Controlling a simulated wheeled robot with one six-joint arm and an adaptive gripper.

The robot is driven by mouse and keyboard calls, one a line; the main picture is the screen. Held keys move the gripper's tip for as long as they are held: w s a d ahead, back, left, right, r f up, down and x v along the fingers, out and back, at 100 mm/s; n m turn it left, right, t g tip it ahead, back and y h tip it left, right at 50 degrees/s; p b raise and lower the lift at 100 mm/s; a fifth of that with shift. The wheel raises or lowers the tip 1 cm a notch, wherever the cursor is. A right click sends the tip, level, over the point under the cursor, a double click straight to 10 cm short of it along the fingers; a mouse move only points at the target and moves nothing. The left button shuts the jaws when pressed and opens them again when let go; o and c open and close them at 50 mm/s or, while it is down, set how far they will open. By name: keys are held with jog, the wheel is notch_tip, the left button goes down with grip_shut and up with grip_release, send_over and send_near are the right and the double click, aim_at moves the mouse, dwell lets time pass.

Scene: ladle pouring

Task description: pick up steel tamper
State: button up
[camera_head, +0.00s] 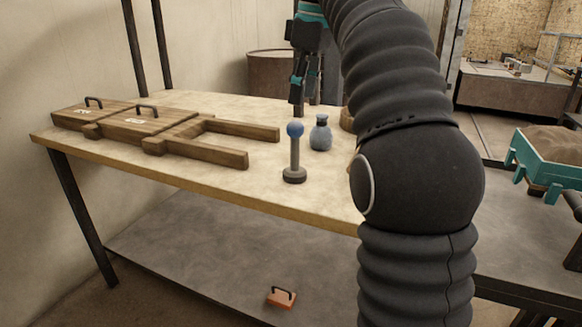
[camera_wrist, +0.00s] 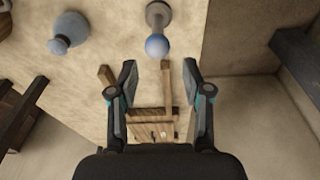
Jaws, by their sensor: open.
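The steel tamper (camera_head: 294,158) stands upright on the table, with a dark round base, a grey shaft and a blue ball knob. In the wrist view the tamper (camera_wrist: 157,32) shows at the top centre, seen from above, beyond the fingertips. My gripper (camera_head: 297,98) is above the table, behind the tamper in the head view, and apart from it. In the wrist view my gripper (camera_wrist: 161,78) has its two fingers spread with nothing held between them.
A blue-grey vase (camera_head: 321,133) stands right of the tamper; it also shows in the wrist view (camera_wrist: 70,33). A wooden mould with handles (camera_head: 160,130) lies on the table's left (camera_head: 215,185). An orange handled block (camera_head: 281,298) is on the lower shelf. A teal-framed container (camera_head: 550,150) is at right.

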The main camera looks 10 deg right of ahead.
jog(key=shift+w+d+r+n, duration=0.1)
jog(key=shift+w+r+n, duration=0.1)
jog(key=shift+w+n, duration=0.15)
send_near(293, 170)
jog(key=shift+w+a+f, duration=0.1)
jog(key=shift+w+f, duration=0.25)
jog(key=shift+f, duration=0.5)
jog(key=shift+w+a+f, duration=0.15)
jog(key=shift+w+f, duration=0.2)
jog(key=shift+f, duration=0.55)
jog(key=shift+w+a+f, duration=0.1)
jog(key=shift+w+f, duration=0.2)
jog(key=shift+f, duration=0.55)
jog(key=shift+c, duration=0.3)
grip_shut()
